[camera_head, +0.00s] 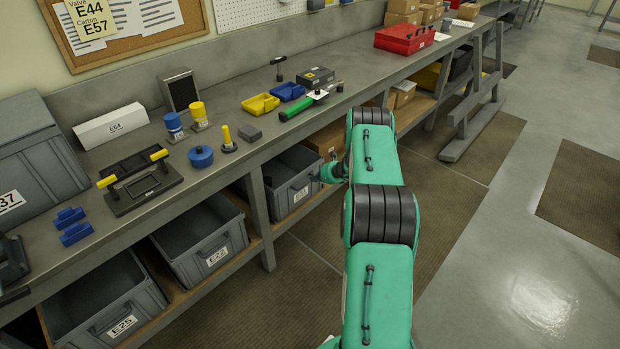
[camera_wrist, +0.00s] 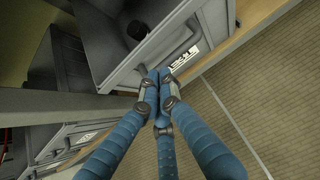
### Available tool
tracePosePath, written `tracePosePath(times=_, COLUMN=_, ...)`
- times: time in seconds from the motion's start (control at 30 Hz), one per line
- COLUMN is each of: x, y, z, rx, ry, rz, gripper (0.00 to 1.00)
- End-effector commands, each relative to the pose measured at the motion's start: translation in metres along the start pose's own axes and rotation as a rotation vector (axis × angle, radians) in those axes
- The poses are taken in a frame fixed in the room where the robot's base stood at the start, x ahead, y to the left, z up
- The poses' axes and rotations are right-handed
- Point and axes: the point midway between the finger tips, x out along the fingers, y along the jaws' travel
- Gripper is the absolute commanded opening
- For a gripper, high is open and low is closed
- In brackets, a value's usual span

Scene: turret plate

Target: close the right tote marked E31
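The grey tote marked E31 (camera_head: 281,188) sits on the shelf under the workbench, right of a bench leg. Its open top and inside show, so it stands partly out from under the bench. In the wrist view its grey front (camera_wrist: 150,70) with the white label (camera_wrist: 184,58) and a handle is close ahead. In the head view my gripper (camera_head: 333,172) is just right of the tote, partly hidden by my arm.
Totes marked E22 (camera_head: 194,243) and E25 (camera_head: 97,297) stand on the shelf to the left. A bench leg (camera_head: 258,215) separates E22 from E31. The bench top (camera_head: 225,185) holds tools and parts above. The floor (camera_head: 470,270) in front is clear.

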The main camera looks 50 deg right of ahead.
Motion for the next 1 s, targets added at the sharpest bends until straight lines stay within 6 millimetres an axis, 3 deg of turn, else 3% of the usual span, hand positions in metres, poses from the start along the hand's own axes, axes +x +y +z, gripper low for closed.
tracePosePath(times=0.1, x=-0.02, y=-0.002, z=0.002, rx=0.001, ry=-0.001, rz=-0.002, gripper=0.0)
tracePosePath(times=0.3, x=-0.037, y=-0.001, z=0.001, rx=0.0, ry=-0.001, rz=0.0, gripper=0.0)
tracePosePath(times=1.0, x=-0.042, y=0.0, z=0.0, rx=0.001, ry=-0.001, rz=0.0, gripper=0.0)
